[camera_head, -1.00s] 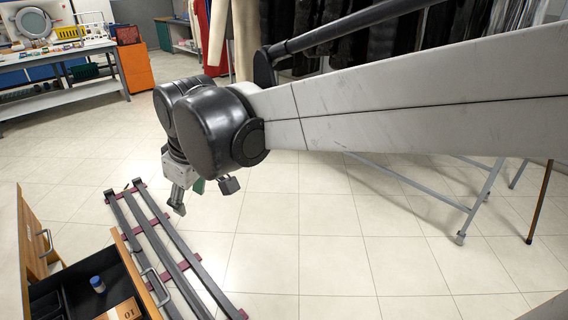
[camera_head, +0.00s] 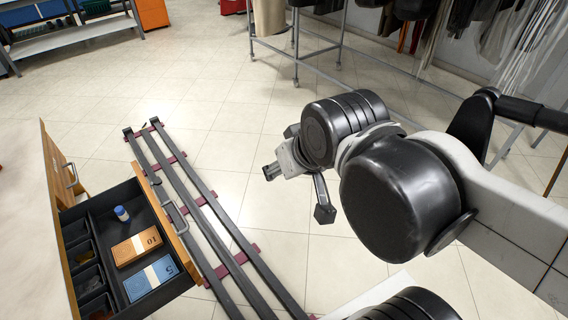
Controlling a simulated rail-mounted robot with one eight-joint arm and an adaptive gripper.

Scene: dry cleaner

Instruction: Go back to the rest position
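My gripper (camera_head: 298,191) is in the middle of the head view, at the end of my bent arm. Its two fingers are spread apart, with nothing seen between them. It hangs above the tiled floor, to the right of the floor rail (camera_head: 205,205) and clear of the open drawer (camera_head: 108,205). My grey and black arm fills the right side of the picture.
The pulled-out drawer holds an orange box marked 10 (camera_head: 137,246), a blue and white box marked 5 (camera_head: 151,278) and a small blue-capped bottle (camera_head: 122,214). A metal clothes rack (camera_head: 343,40) stands at the back. Open floor (camera_head: 190,105) lies between.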

